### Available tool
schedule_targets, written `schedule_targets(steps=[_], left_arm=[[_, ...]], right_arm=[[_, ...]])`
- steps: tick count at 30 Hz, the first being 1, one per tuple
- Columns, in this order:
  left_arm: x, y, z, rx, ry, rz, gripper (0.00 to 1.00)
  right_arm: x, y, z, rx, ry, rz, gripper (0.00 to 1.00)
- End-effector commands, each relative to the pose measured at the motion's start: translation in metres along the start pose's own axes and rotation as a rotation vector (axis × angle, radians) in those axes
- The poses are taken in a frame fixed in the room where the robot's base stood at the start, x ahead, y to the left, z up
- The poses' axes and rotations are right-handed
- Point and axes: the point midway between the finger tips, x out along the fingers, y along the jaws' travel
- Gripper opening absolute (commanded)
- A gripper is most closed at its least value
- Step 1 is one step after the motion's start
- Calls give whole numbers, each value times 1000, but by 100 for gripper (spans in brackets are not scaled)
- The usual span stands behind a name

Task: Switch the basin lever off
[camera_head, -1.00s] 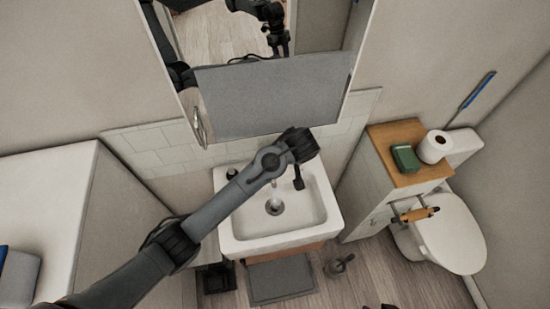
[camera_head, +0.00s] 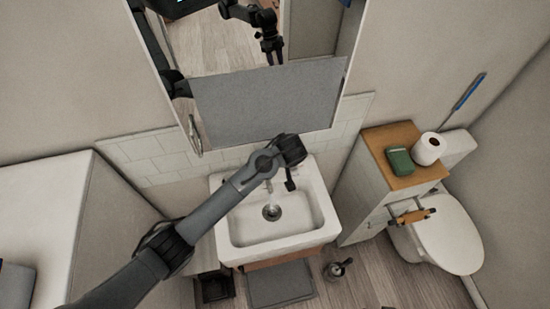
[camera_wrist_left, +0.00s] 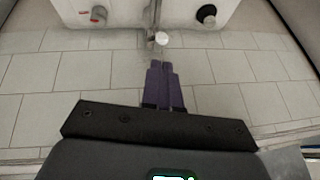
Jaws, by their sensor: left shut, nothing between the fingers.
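The white basin (camera_head: 314,228) is below the mirror in the head view. A pale streak (camera_head: 270,205), seemingly running water, falls near its drain. My left arm crosses the basin, and its gripper (camera_head: 290,186) points down at the basin's back right, partly hiding the tap. In the left wrist view my left gripper (camera_wrist_left: 163,67) has its purple fingers shut and empty. Just beyond the tips is the tap with a pale round lever end (camera_wrist_left: 162,39). I cannot tell whether the fingers touch it. My right gripper is not directly in view; the mirror reflects an arm.
A mirror (camera_head: 265,100) hangs low over the basin. A cabinet with a wooden top (camera_head: 385,142) carries a green box (camera_head: 399,161) and a paper roll (camera_head: 427,149). The toilet (camera_head: 447,235) stands at right. A dark round object (camera_wrist_left: 206,15) is on the basin's edge.

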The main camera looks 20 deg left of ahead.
Motion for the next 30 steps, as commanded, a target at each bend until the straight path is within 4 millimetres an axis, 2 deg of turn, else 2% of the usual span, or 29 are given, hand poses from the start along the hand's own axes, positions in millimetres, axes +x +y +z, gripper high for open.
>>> schedule_targets(steps=[6,11,25,30], left_arm=[[31,-1,-1,-1,0,-3,0],[44,-1,0,0,0,-2,0],[50,-1,0,-1,1,-1,0],[56,-17,2,-29,42,-25,0]], right_arm=[[-3,0,-1,0,1,0,43],[-3,0,-1,0,1,0,43],[-3,0,-1,0,0,0,43],[-4,0,-2,0,1,0,43]])
